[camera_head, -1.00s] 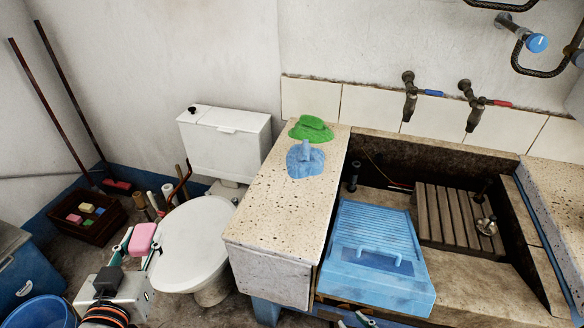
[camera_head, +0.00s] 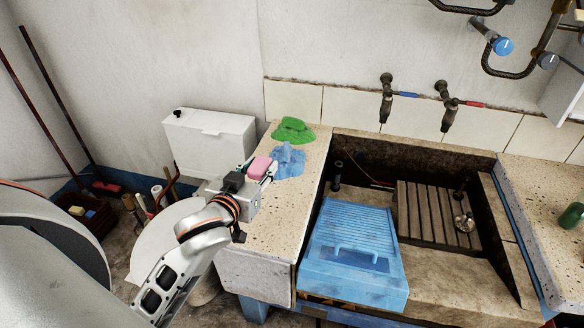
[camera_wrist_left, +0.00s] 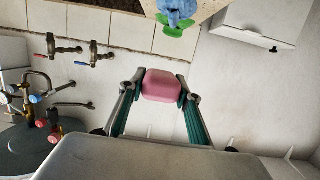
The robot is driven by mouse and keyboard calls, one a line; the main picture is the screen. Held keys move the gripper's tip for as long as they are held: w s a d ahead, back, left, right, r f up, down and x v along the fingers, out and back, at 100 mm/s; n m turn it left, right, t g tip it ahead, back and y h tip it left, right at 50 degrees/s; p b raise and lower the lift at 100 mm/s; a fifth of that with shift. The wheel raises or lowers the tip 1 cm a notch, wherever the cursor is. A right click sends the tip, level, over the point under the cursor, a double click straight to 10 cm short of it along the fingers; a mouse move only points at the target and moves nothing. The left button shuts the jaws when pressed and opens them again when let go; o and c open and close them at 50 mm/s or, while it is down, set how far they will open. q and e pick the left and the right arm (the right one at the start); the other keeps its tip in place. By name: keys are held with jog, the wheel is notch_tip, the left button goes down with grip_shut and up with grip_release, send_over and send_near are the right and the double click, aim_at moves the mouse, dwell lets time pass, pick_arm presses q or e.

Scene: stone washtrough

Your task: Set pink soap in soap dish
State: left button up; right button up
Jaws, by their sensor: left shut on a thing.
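The pink soap (camera_head: 259,167) is a rounded block held between the fingertips of my left gripper (camera_head: 262,172), above the speckled counter left of the trough. In the left wrist view the soap (camera_wrist_left: 161,86) sits squarely between both fingers of the gripper (camera_wrist_left: 161,91), which are shut on it. A blue crumpled-looking item (camera_head: 289,161) lies on the counter just right of the soap in the head view, with a green one (camera_head: 293,131) behind it. I cannot make out a soap dish for certain. My right gripper is not in view.
The stone trough (camera_head: 450,270) holds a blue ribbed washboard-like panel (camera_head: 352,255) and a slatted wooden rack (camera_head: 425,215). Taps (camera_head: 387,100) stick out from the wall above. A toilet cistern (camera_head: 210,140) stands left of the counter (camera_head: 262,230). A green object (camera_head: 572,215) stands at far right.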

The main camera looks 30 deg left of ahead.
aim_at(257, 157)
pick_arm(q)
jog(key=shift+w+a+r, duration=0.65)
jog(key=shift+w+a, duration=0.05)
jog(key=shift+w, duration=0.1)
jog(key=shift+w+a, duration=0.25)
jog(key=shift+a, duration=0.05)
jog(key=shift+n+y, duration=0.3)
jog(key=shift+y, duration=0.1)
jog(key=f+b, duration=0.4)
jog(key=f, duration=1)
jog(key=shift+a+f, duration=0.15)
jog(key=shift+a, duration=0.05)
jog(key=shift+f+b, duration=0.75)
jog(key=shift+f, duration=1.95)
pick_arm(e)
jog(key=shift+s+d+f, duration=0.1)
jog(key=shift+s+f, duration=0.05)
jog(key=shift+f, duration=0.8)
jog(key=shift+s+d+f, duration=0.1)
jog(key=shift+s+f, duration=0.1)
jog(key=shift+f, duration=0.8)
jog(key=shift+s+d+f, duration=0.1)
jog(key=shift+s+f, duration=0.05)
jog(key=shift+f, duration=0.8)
pick_arm(q)
jog(key=shift+f, duration=0.15)
jog(key=o, duration=1.1)
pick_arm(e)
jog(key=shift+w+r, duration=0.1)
